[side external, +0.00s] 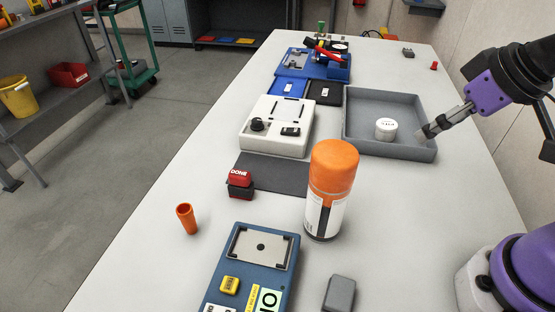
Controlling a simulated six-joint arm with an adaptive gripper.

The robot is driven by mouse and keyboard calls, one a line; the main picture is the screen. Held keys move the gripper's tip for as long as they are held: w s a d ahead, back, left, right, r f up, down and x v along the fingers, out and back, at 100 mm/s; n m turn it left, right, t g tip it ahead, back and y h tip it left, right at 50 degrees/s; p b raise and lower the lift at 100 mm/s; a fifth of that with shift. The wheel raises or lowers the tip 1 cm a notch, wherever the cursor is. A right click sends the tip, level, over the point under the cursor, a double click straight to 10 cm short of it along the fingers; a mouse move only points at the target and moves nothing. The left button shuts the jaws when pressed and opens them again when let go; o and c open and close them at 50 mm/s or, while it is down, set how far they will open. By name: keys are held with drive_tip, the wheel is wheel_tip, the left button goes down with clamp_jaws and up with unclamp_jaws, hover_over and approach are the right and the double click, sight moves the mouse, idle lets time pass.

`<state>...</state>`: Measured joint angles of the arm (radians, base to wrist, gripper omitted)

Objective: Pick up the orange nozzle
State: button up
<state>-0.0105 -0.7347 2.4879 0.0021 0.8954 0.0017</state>
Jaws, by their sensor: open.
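The orange nozzle (187,218) stands upright on the white table near its left edge, a small tapered orange tube with a dark opening at the top. My gripper (425,134) is at the right, over the right side of the grey tray, far from the nozzle. Its jaws are open and I see nothing between them. The gap between the fingertips is hard to make out from this side.
A grey tray (430,152) holds a white round container (386,129). A tall spray can with an orange cap (333,165) stands between nozzle and gripper. A red DONE block (240,178), blue fixture (228,262) and white box (292,145) stand nearby. Bare table surrounds the nozzle.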

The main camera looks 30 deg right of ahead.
drive_tip(key=w+a+r+n+y, duration=0.1)
drive_tip(key=w+a+n, duration=0.1)
drive_tip(key=w+a, duration=0.5)
drive_tip(key=n+y, duration=0.3)
drive_tip(key=n, duration=0.2)
approach(185, 209)
drive_tip(key=w+f, duration=0.1)
drive_tip(key=x, duration=0.5)
drive_tip(key=shift+a, duration=0.45)
drive_tip(key=x, duration=0.5)
drive_tip(key=shift+f, duration=0.45)
drive_tip(key=shift+c, duration=0.4)
drive_tip(key=shift+d, duration=0.1)
clamp_jaws()
